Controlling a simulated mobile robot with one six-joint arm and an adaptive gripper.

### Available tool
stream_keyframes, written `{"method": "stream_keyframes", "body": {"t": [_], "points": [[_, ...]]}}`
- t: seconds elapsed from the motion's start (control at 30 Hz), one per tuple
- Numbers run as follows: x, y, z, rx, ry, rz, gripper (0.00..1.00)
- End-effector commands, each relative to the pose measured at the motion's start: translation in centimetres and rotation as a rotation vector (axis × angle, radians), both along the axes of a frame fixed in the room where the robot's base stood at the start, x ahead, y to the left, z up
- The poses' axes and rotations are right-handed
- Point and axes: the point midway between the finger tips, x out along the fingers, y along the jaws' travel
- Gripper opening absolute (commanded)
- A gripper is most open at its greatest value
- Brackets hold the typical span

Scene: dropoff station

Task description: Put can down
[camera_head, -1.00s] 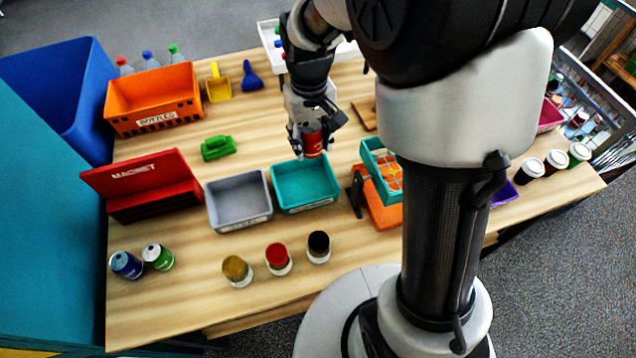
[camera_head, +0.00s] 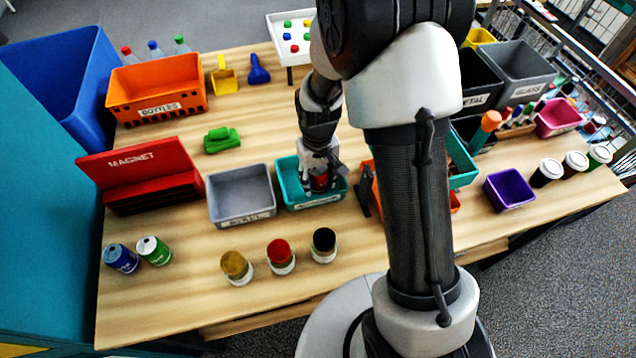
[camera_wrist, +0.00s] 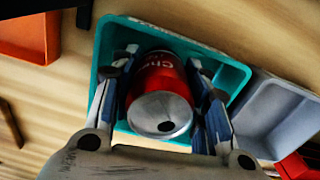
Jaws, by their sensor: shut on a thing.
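A red can (camera_head: 319,180) with a silver top is between the fingers of my gripper (camera_head: 318,184). In the wrist view the can (camera_wrist: 160,90) lies between the two fingers of my gripper (camera_wrist: 165,100), with its top toward the camera. My gripper is shut on it. The can is inside the outline of the teal bin (camera_head: 287,187), which also shows around it in the wrist view (camera_wrist: 232,72). I cannot tell whether the can touches the bin's floor. My gripper hides part of the can and of the bin.
A grey bin (camera_head: 240,194) stands just left of the teal bin. Several jars, one with a red lid (camera_head: 280,252), stand in front. A red magnet box (camera_head: 140,180) and an orange bottles crate (camera_head: 158,90) are farther left. An orange bin (camera_wrist: 28,38) is close by.

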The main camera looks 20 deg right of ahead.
Motion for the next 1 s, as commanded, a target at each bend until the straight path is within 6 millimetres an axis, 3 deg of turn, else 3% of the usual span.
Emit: {"method": "stream_keyframes", "body": {"t": [0.1, 0.67, 0.7, 1.0], "points": [[0.0, 0.0, -1.9, 0.0, 0.002, 0.0, 0.33], [0.0, 0.0, -2.8, 0.0, 0.001, 0.0, 0.33], [0.0, 0.0, -2.8, 0.0, 0.0, 0.0, 0.44], [0.0, 0.0, -2.7, 0.0, 0.0, 0.0, 0.62]]}}
